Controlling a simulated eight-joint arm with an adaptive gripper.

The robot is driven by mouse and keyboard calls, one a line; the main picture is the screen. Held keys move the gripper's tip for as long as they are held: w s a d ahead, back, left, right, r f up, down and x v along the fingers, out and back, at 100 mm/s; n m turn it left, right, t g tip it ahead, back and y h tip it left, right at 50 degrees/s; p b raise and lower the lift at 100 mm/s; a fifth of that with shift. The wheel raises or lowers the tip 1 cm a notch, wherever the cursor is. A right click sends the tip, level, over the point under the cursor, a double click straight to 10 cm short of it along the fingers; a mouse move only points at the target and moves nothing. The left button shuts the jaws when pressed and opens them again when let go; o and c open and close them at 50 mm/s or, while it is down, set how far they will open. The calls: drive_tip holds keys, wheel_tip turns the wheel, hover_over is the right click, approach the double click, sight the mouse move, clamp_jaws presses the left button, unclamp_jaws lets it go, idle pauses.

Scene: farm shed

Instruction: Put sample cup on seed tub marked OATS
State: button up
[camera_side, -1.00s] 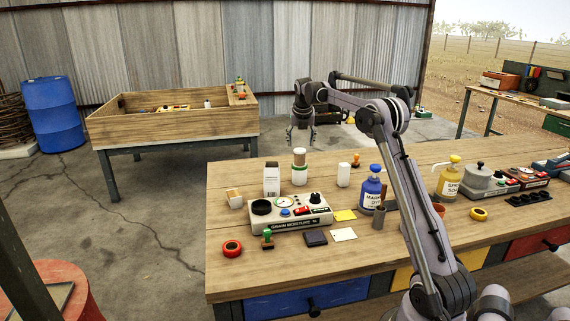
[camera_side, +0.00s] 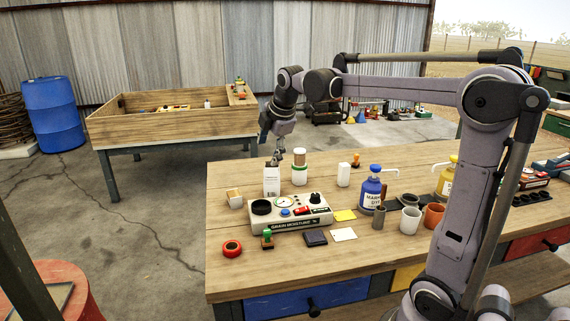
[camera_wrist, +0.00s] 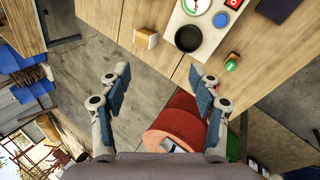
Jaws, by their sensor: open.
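My gripper (camera_side: 274,160) is open and empty. In the side view it shows just above the white carton; in the wrist view its spread fingers (camera_wrist: 158,78) are seen against the concrete floor beside the bench edge. Cups in view are a white cup (camera_side: 410,221) and an orange-brown cup (camera_side: 434,216) at the bench's right half. A black round cup (camera_side: 261,208) sits on the grain moisture meter (camera_side: 290,221), and shows in the wrist view (camera_wrist: 188,38). Which is the sample cup is unclear. No OATS marking is readable on any tub.
The white carton (camera_side: 271,182), a green-banded jar (camera_side: 299,176), a wooden block (camera_side: 235,199) and a blue bottle (camera_side: 370,191) stand on the bench. A red tape roll (camera_side: 232,248) lies at front left. A wooden planter (camera_side: 180,130) stands behind.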

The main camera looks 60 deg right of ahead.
drive_tip(key=s+a+f+m+t+y, duration=0.1)
drive_tip(key=s+a+f+m, duration=0.4)
drive_tip(key=s+a, duration=0.3)
drive_tip(key=s+a+f+m+t+y, duration=0.1)
drive_tip(key=s+a+f+m, duration=0.5)
drive_tip(key=s+a+m, duration=0.2)
drive_tip(key=a, duration=0.2)
drive_tip(key=shift+s+a+y, duration=0.35)
drive_tip(key=shift+a+y, duration=0.05)
drive_tip(key=shift+o, duration=0.3)
